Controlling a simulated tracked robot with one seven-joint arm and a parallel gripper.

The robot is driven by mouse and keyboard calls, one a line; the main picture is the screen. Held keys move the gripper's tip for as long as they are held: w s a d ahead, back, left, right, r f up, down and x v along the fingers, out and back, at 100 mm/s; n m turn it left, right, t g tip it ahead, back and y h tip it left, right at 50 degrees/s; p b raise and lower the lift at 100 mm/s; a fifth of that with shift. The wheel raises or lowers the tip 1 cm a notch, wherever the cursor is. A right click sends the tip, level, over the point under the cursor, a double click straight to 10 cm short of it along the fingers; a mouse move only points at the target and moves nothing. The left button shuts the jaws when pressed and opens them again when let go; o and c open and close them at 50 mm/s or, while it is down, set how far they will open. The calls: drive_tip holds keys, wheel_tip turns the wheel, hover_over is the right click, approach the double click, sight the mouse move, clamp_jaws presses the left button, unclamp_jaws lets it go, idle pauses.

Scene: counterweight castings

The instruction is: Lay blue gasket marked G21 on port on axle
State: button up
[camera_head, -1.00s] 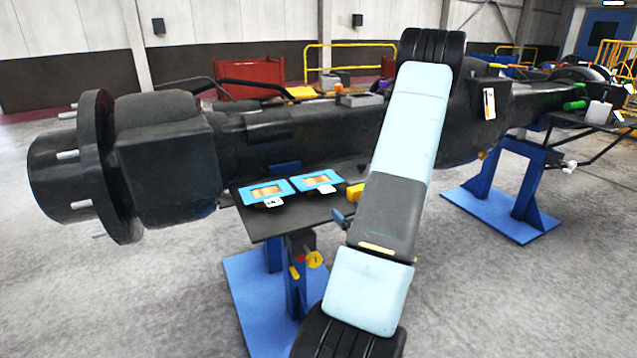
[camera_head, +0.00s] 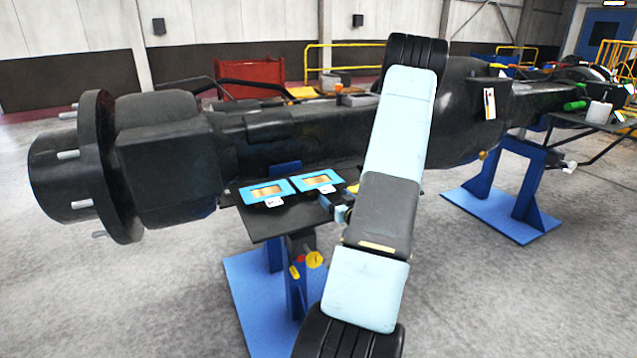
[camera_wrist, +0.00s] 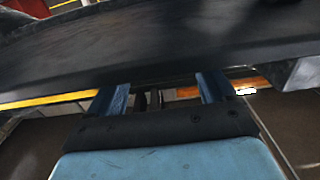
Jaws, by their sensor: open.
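Two blue gaskets with tan centres lie side by side on a black shelf (camera_head: 262,226) in front of the axle (camera_head: 345,132): a left gasket (camera_head: 246,195) and a right gasket (camera_head: 300,181). Each has a small white tag, too small to read, so I cannot tell which is G21. My gripper (camera_head: 337,206) is at the shelf's right end, beside the right gasket and partly hidden by my arm. In the wrist view my gripper (camera_wrist: 160,88) has its two blue fingers apart, with nothing held between them. I cannot make out the port on the axle.
Blue stands (camera_head: 515,185) support the axle. A yellow valve-like part (camera_head: 314,260) hangs under the shelf. A red bin (camera_head: 249,80) and yellow railing (camera_head: 350,48) stand behind. A dark surface crosses the wrist view close above the fingers. The floor in front is clear.

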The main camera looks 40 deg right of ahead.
sight(325, 188)
drive_tip(key=x, duration=0.4)
drive_tip(key=shift+w+a, duration=0.1)
drive_tip(key=shift+r, duration=0.1)
drive_tip(key=shift+c, duration=0.5)
drive_tip(key=c, duration=1)
